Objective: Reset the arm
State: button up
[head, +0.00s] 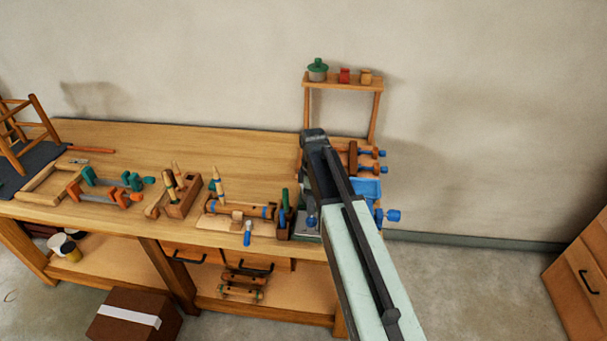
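My arm (362,265) rises from the lower right of the head view. It reaches up over the right end of the wooden workbench (130,143). Its dark upper end (315,140) stands in front of the small shelf at the back. The fingers of my gripper do not show, so I cannot see whether it is open or shut or holds anything. The arm hides part of the bench's right end and some of the tools there.
Clamps (105,195), a wooden tool block (183,195) and other tools lie along the bench front. A small shelf (345,84) with a green pot (317,70) stands behind my arm. A cardboard box (135,316) and a drawer cabinet (582,277) stand on the floor.

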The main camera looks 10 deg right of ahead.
jog(key=shift+f+b, duration=0.35)
jog(key=s+f+m+b, duration=0.2)
jog(key=s+m, duration=1.2)
jog(key=s, duration=0.1)
jog(key=shift+m, duration=0.3)
jog(key=shift+d, duration=0.1)
